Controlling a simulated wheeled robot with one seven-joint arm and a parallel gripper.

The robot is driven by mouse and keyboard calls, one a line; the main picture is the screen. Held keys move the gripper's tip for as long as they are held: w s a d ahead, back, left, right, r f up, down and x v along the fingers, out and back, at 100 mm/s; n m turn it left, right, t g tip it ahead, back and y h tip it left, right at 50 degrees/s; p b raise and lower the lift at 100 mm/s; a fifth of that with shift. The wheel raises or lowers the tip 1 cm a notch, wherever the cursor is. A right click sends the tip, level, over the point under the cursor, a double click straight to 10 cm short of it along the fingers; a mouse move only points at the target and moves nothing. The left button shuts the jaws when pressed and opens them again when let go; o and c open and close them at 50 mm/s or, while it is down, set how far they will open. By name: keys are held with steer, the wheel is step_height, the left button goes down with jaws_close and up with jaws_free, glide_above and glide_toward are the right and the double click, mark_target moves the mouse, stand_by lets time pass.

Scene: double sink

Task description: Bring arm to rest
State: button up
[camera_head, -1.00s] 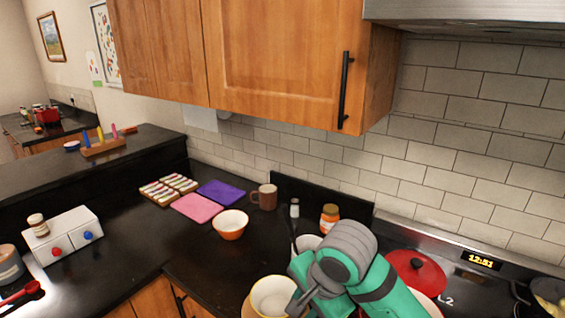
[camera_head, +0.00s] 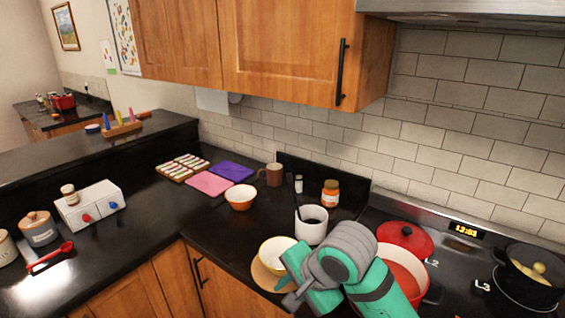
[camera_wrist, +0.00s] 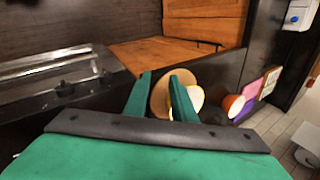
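My arm (camera_head: 345,262), green and grey, is folded at the lower right of the head view, in front of the counter and stove. My gripper (camera_wrist: 161,82) shows in the wrist view as two green fingers with a gap between them. It is open and nothing is held between the fingers. Beyond the fingers lie a round wooden board and a cream bowl, partly hidden by the right finger. In the head view the cream bowl (camera_head: 276,250) sits on the round board (camera_head: 262,277), next to my arm, which covers part of them.
A white pot (camera_head: 312,231), a red pot (camera_head: 419,272), a red lid (camera_head: 404,239) and a black pan (camera_head: 532,270) are near my arm. An orange bowl (camera_head: 240,201), a brown mug (camera_head: 271,175) and a jar (camera_head: 330,194) stand farther back. The left counter has free room.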

steer(key=w+a+n+t+y, duration=0.1)
steer(key=w+a+t+y, duration=0.15)
steer(key=a, duration=0.35)
steer(key=w+a+t+y, duration=0.2)
steer(key=a+y, duration=0.2)
steer(key=a, duration=0.3)
step_height(320, 180, down, 5)
steer(key=s+a+m+t+h, duration=0.1)
steer(key=m+t+h, duration=0.1)
steer(key=t, duration=0.4)
steer(key=s+d+f+t+h, duration=0.1)
steer(key=s+d+f+h, duration=0.2)
steer(key=s+f, duration=0.4)
steer(key=s+d+f+h, duration=0.3)
steer(key=s+f+h, duration=0.1)
steer(key=s+f, duration=0.3)
steer(key=s+d+n, duration=0.2)
steer(key=s+n, duration=0.1)
steer(key=s, duration=0.4)
steer(key=s+d+f+n+h, duration=0.1)
steer(key=s+n, duration=0.3)
steer(key=s, duration=0.4)
steer(key=s+d+n, duration=0.3)
steer(key=s+n, duration=0.1)
steer(key=s, duration=0.3)
steer(key=shift+s+d+f+h, duration=0.15)
steer(key=shift+s+d+h, duration=0.2)
steer(key=shift+d, duration=0.05)
